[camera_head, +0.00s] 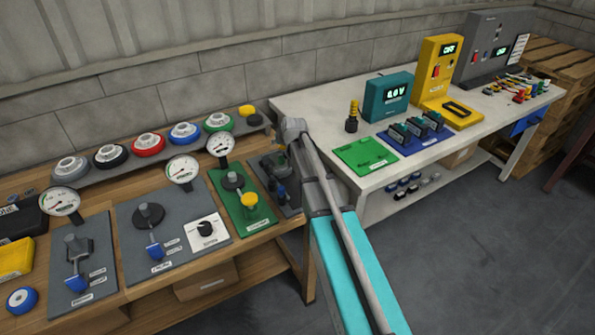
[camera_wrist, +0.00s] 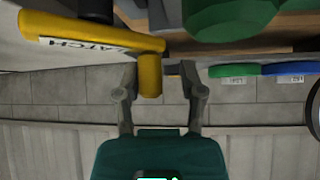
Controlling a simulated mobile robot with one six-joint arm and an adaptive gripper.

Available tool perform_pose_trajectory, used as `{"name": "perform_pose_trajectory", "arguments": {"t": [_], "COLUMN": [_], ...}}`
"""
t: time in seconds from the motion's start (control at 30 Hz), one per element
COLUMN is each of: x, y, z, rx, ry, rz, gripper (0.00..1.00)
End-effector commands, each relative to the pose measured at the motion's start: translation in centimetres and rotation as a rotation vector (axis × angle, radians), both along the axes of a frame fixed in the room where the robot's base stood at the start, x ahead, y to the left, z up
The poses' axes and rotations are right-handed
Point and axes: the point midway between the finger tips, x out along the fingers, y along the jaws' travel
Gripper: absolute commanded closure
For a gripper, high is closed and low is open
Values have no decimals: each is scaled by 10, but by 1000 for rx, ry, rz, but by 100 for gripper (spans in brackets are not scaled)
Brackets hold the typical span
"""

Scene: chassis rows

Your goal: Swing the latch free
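In the wrist view, a yellow latch (camera_wrist: 90,38) marked LATCH runs across the upper left. A short yellow stub (camera_wrist: 150,82) sticks out from its right end. My gripper (camera_wrist: 159,72) is open, with one grey finger on each side of the stub. The stub appears between the fingers, closer to the left one, with a clear gap to the right one. I cannot tell whether the left finger touches it. In the head view, I cannot make out the latch at the right end of the wooden bench, where my arm reaches.
A dark green rounded part (camera_wrist: 230,15) is close beside the latch. In the head view, a green panel (camera_head: 228,213) with a gauge and yellow knob stands left of my arm. A white table (camera_head: 375,190) with several devices is on the right. Open floor lies in front.

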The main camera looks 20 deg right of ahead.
Motion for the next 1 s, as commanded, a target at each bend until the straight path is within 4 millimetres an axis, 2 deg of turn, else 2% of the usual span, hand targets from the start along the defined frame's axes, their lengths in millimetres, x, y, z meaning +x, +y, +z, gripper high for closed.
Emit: {"name": "perform_pose_trajectory", "arguments": {"t": [0.87, 1.0], "x": [-18, -31], "y": [5, 0], "z": [0, 17], "rx": [1, 0], "ry": [0, 0], "rz": [400, 398], "gripper": [49, 49]}}
